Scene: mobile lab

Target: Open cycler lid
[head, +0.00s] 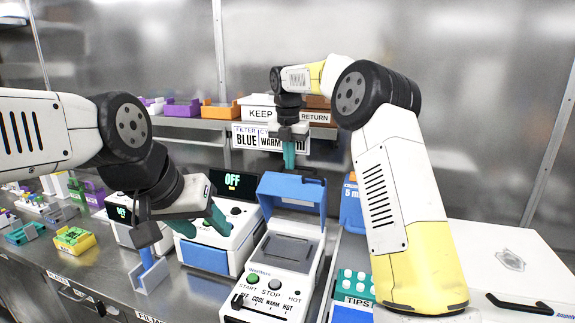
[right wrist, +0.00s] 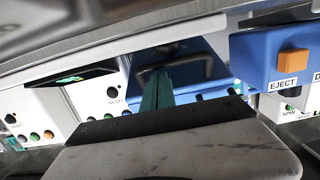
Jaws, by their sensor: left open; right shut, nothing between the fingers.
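My left gripper (head: 182,228) is open and empty, left of the cycler.
A white device with an OFF display (head: 231,182) stands left of the cycler, close to my left gripper. A TIPS rack (head: 354,284) is at the right. A shelf with KEEP and RETURN bins (head: 258,113) is behind.

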